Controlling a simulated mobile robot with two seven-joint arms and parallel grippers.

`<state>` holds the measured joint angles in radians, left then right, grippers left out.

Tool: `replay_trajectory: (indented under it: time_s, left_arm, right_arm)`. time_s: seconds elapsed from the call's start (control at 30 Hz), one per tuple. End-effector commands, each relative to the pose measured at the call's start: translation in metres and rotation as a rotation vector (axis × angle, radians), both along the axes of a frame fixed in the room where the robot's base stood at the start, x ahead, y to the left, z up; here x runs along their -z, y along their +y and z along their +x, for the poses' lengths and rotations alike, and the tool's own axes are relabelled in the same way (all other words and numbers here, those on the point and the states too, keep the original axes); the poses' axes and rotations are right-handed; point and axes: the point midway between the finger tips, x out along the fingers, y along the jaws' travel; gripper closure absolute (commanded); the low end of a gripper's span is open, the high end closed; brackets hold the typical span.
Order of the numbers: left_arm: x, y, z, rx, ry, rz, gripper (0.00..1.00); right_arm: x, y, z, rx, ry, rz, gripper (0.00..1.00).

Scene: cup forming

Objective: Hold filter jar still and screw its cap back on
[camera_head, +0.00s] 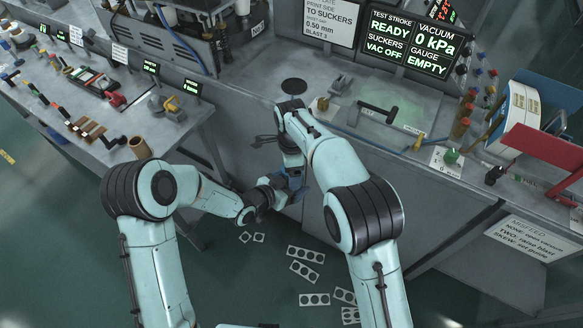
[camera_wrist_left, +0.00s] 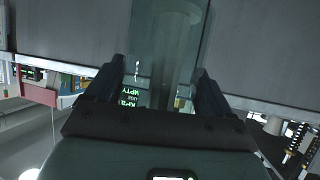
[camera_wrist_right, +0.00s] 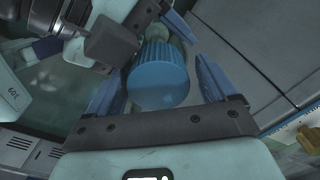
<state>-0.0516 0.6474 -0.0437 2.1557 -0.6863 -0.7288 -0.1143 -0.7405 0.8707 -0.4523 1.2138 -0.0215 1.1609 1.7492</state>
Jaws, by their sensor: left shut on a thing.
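The filter jar (camera_wrist_left: 170,45) is a clear, greenish glass cylinder with a pale core, seen in the left wrist view. My left gripper (camera_wrist_left: 160,68) is shut on it, a finger at each side. It shows small in the head view (camera_head: 272,191), held in front of the bench. The blue ribbed cap (camera_wrist_right: 158,78) fills the middle of the right wrist view, at the near end of the jar. My right gripper (camera_wrist_right: 163,70) has its fingers apart on either side of the cap, with gaps showing. Whether the cap is seated on the threads cannot be told.
The bench front (camera_head: 250,130) is close behind both grippers. A side table (camera_head: 185,125) with tools stands at the left. A red and blue rack (camera_head: 545,135) stands at the right. Several punched strips (camera_head: 305,255) lie on the floor below.

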Motion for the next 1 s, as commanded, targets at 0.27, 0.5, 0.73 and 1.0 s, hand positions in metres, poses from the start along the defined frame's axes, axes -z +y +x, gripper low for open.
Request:
replay_trajectory:
  time_s: [0.27,0.5,0.73,1.0]
  left_arm:
    - [-0.002,0.000,0.002,-0.003,-0.004,-0.002,1.00]
    - [-0.002,0.000,0.001,-0.001,-0.005,-0.002,1.00]
    - [-0.002,0.000,0.001,-0.001,-0.005,-0.002,1.00]
    - [-0.002,0.000,0.001,-0.001,-0.005,-0.002,1.00]
  right_arm:
    - [-0.025,0.001,-0.001,-0.002,0.002,0.003,0.12]
    - [-0.045,0.001,-0.001,-0.002,0.002,0.000,0.12]
    - [-0.045,0.000,-0.001,-0.001,0.003,-0.001,0.15]
    - [-0.046,0.000,-0.001,-0.171,0.005,0.000,0.17]
